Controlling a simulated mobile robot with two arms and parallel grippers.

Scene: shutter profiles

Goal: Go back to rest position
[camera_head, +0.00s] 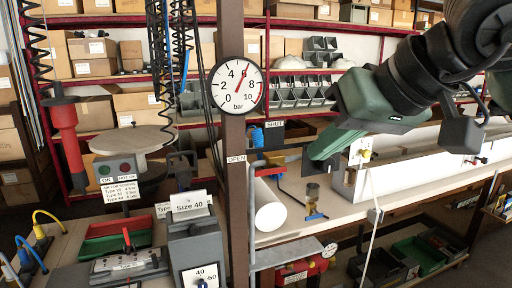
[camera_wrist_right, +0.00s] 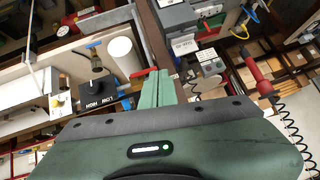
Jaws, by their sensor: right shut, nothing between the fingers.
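My right arm comes in from the upper right of the head view. Its green gripper (camera_head: 317,157) points down and to the left, above the workbench (camera_head: 385,174) and near the long white rail. In the right wrist view the two green fingers (camera_wrist_right: 157,89) lie side by side, shut, with nothing between them. My left gripper is in neither view.
A brown post (camera_head: 233,170) with a pressure gauge (camera_head: 238,86) stands left of my right gripper. A white roll (camera_head: 268,207) and a small brass-coloured fitting (camera_head: 312,194) are on the bench. Shelves of boxes (camera_head: 92,68) fill the back.

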